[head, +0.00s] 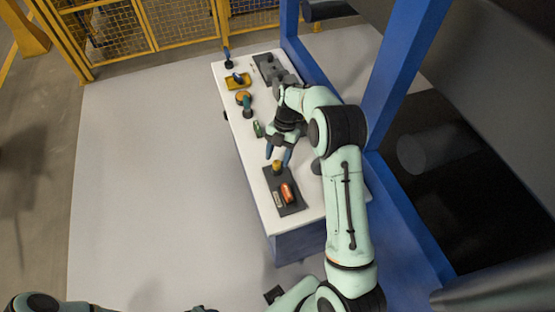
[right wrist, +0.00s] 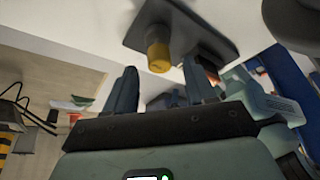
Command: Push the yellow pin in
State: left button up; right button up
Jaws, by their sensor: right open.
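The yellow pin (head: 278,165) stands on a dark plate (head: 290,208) at the near end of the white bench. In the right wrist view the pin (right wrist: 158,56) shows as a short yellow cylinder on a dark stem, joined to the dark plate (right wrist: 215,25). My right gripper (head: 278,154) is open and empty, its blue-grey fingers just beyond the pin. In the right wrist view the pin appears beyond the gap between the fingertips (right wrist: 159,75). I cannot tell whether a finger touches it. My left gripper is not in view.
A red-orange part (head: 288,193) sits on the same plate. Farther along the bench are a green part (head: 257,129), a round orange part (head: 243,97), a yellow tray (head: 238,84) and another dark plate (head: 270,68). A blue frame post (head: 395,80) stands on the right.

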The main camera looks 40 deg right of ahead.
aim_at(278, 161)
jog(key=shift+x, duration=0.85)
grip_shut()
jog(key=shift+f+b, duration=0.65)
jog(key=shift+f, duration=0.3)
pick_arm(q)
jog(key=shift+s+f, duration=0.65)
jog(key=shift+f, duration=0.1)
pick_arm(e)
jog(key=shift+r, duration=0.15)
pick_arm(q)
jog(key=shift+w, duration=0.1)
pick_arm(e)
grip_release()
